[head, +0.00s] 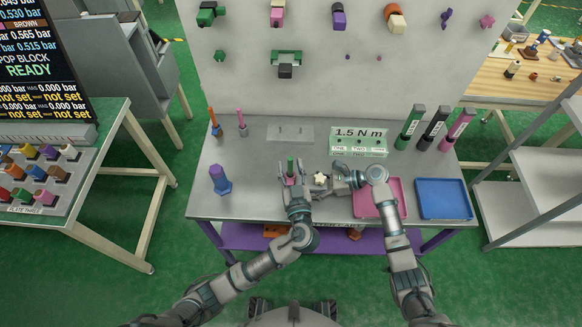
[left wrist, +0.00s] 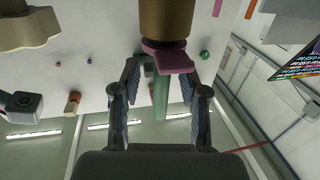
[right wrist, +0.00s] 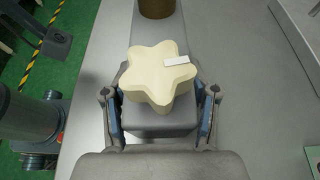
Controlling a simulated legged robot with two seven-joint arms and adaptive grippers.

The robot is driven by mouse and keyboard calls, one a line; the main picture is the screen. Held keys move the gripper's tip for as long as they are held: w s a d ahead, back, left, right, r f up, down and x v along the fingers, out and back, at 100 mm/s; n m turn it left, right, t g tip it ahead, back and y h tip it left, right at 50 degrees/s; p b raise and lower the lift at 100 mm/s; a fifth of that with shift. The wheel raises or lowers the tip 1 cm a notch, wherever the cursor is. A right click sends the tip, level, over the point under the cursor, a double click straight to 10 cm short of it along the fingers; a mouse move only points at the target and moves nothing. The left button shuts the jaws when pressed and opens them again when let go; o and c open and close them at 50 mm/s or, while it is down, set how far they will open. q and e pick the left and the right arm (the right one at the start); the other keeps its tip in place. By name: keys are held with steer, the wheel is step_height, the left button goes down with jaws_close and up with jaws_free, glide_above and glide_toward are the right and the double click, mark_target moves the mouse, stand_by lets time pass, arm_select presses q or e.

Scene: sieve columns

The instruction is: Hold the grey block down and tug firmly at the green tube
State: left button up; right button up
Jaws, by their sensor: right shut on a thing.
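The green tube (head: 291,165) stands upright near the middle of the bench. In the left wrist view the green tube (left wrist: 161,98) shows between my left fingers, with a pink flange (left wrist: 168,58) and a brown cylinder (left wrist: 166,18) beside it. My left gripper (head: 291,178) is open around the tube, with a gap on each side. My right gripper (head: 330,180) is shut on the grey block (right wrist: 158,122), with a finger on each side. A cream star-shaped piece (right wrist: 157,77) covers much of the block's top. The tube's lower end is hidden in the head view.
A pink tray (head: 368,211) and a blue tray (head: 443,199) lie at the right. A clear "1.5 N m" stand (head: 359,143) and several marker-like tubes (head: 435,128) stand behind.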

steer(key=shift+s+f, duration=0.1)
steer(key=shift+f, duration=0.15)
steer(key=o, duration=1.4)
arm_select(q)
steer(key=s+d, duration=0.2)
steer(key=s, duration=0.9)
steer(key=shift+s+d+f, duration=0.15)
steer(key=shift+s+d, duration=0.1)
steer(key=shift+s, duration=0.05)
arm_select(e)
steer(key=shift+o, duration=0.2)
steer(key=shift+r, duration=0.1)
steer(key=shift+r, duration=0.1)
